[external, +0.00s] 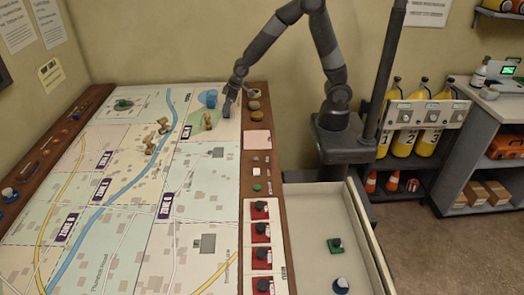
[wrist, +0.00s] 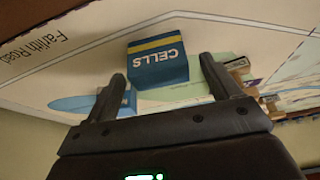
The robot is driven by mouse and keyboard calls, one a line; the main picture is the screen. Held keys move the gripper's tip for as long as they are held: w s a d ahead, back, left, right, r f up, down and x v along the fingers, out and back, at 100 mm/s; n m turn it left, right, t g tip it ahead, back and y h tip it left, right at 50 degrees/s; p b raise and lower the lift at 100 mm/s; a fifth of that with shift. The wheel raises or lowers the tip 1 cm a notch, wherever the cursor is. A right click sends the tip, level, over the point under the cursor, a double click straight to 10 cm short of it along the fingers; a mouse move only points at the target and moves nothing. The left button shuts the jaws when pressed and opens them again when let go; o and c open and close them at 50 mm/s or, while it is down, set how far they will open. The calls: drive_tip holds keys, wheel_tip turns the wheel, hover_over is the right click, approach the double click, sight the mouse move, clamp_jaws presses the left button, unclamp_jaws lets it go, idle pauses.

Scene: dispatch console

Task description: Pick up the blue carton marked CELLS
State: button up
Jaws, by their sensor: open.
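The blue carton marked CELLS (wrist: 158,68) stands on the map table in the wrist view, with a yellow stripe near its upper edge and its lettering upside down. My gripper (wrist: 163,70) is open, with one finger on each side of the carton's near part in the picture. Both fingers look apart from it; I cannot tell how far away it is in depth. In the external view my gripper (external: 228,106) hangs low over the far right part of the map. The carton cannot be clearly made out there beside the blue patch.
A small blue object (wrist: 128,102) is by the left finger, and small brown pieces (wrist: 238,65) lie beyond the right finger. Wooden pieces (external: 208,120) stand on the map table (external: 125,250) close to my gripper. Red-based buttons (external: 261,232) line the right edge.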

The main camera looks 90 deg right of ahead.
drive_tip(key=shift+w+f, duration=0.2)
drive_tip(key=shift+f, duration=0.3)
drive_tip(key=shift+c, duration=0.3)
drive_tip(key=c, duration=1)
drive_tip(key=shift+r, duration=0.1)
drive_tip(key=shift+c, duration=0.2)
